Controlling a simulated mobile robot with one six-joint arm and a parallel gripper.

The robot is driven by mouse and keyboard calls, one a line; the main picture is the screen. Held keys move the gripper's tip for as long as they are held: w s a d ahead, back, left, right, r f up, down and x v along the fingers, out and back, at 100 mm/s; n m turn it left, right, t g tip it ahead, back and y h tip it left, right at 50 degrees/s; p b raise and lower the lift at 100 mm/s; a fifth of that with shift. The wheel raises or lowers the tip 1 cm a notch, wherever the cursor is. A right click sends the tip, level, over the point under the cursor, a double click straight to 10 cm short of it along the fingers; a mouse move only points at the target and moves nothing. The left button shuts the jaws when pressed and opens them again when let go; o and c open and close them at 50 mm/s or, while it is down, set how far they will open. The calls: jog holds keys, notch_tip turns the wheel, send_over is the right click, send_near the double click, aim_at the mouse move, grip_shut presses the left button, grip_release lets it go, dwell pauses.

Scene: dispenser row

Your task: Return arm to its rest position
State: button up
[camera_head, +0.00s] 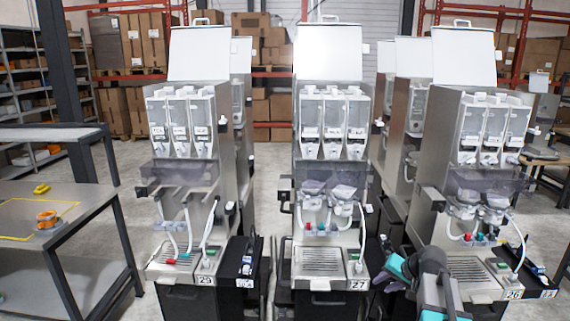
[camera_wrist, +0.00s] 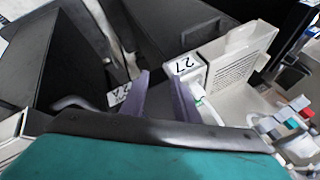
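In the wrist view my gripper (camera_wrist: 161,88) shows two purple fingers standing apart with a gap between them. I see nothing held in the gap. The fingers are near the front of the dispenser labelled 27 (camera_wrist: 187,66), whose label appears upside down there. I cannot tell whether they touch it. In the head view my teal and black arm parts are at the lower right, between dispenser 27 (camera_head: 320,262) and dispenser 26 (camera_head: 468,268).
Dispenser 29 (camera_head: 178,262) stands at the left of the row. A metal table (camera_head: 92,200) with an orange item (camera_head: 46,219) is at far left. Open floor lies between table and row.

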jog(key=s+a+f+n+g+h, duration=0.1)
jog(key=s+a+f+n+g, duration=0.2)
jog(key=s+a+f, duration=0.7)
jog(key=s+a+f+n+g+h, duration=0.25)
jog(key=s+a+f, duration=0.55)
jog(key=f, duration=0.4)
jog(key=s+d+f+g+b, duration=0.1)
jog(key=s+f+g+b, duration=0.2)
jog(key=s+f+b, duration=0.5)
jog(key=s+d+f+g+b, duration=0.1)
jog(key=s+f+g+b, duration=0.2)
jog(key=s+f+b, duration=0.6)
jog(key=s+f, duration=0.4)
jog(key=f, duration=0.5)
jog(key=s+f, duration=0.5)
jog(key=f, duration=0.4)
jog(key=shift+f+y, duration=0.25)
jog(key=shift+y, duration=0.1)
jog(key=shift+n, duration=0.25)
